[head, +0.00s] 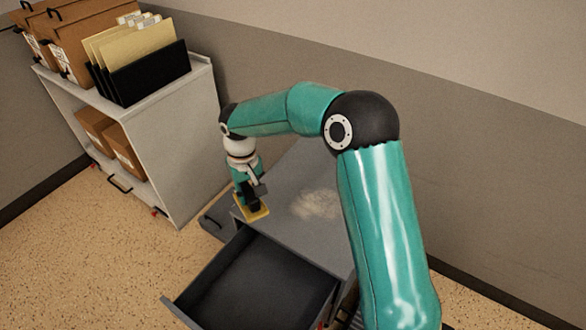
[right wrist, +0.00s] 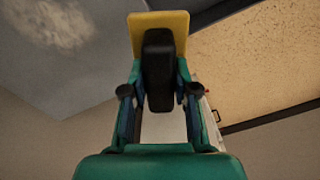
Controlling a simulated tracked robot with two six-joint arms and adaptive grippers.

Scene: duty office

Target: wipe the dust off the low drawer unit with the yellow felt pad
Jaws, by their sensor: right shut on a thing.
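The low drawer unit (head: 285,232) is grey, with a drawer (head: 255,280) pulled open at its front. A pale dust patch (head: 316,204) lies on its top; it also shows at the upper left of the right wrist view (right wrist: 45,22). My right gripper (head: 251,198) is shut on the black grip of the yellow felt pad (head: 257,214). The pad is at the left edge of the unit's top, left of the dust and apart from it. In the right wrist view the pad (right wrist: 180,20) sticks out beyond the fingers. My left gripper is not in view.
A light grey shelf unit (head: 190,150) stands at the left, with black and tan folders (head: 140,60) and brown boxes (head: 75,40) on top. The wall (head: 480,170) runs behind the drawer unit. Speckled floor (head: 110,260) is clear at the front left.

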